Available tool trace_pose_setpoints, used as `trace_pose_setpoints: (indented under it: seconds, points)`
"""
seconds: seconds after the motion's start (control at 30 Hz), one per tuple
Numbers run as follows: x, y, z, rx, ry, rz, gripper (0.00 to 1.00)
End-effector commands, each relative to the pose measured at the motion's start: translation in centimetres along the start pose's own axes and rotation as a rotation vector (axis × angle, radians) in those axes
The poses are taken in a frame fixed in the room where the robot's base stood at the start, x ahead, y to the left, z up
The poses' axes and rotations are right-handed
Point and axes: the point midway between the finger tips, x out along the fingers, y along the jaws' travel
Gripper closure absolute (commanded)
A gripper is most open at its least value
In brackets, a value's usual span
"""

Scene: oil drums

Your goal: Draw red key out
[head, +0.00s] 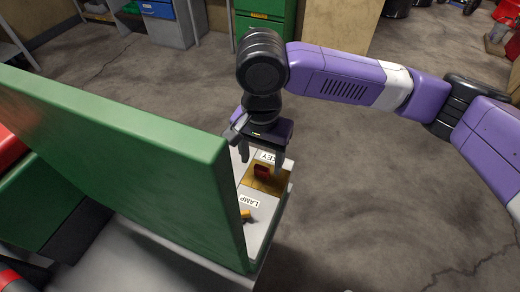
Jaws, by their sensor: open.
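The red key (262,171) stands in a brass-coloured plate (266,184) on a pale panel, just below a white label reading KEY (266,156). Only its red head shows; I cannot tell how deep it sits. My gripper (263,160) points down over the panel, its two dark fingers spread apart, one left of the key and one to its right. The fingers are open and empty. I cannot tell whether either fingertip touches the panel.
A large green lid (130,150) stands close on the left and hides part of the panel (252,228). A LAMP label (250,203) and a small orange knob (245,214) lie nearer. Bare concrete floor (380,200) is on the right.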

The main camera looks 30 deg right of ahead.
Motion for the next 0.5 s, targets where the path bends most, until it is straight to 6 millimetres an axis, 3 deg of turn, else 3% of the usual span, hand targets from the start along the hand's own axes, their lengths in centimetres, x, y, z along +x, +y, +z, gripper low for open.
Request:
trace_pose_setpoints:
  seconds: [0.2, 0.5]
  points:
    - [3.1, -0.1, 0.1, -0.001, -0.001, -0.001, 0.38]
    - [4.7, -0.1, 0.1, -0.003, -0.001, -0.003, 0.38]
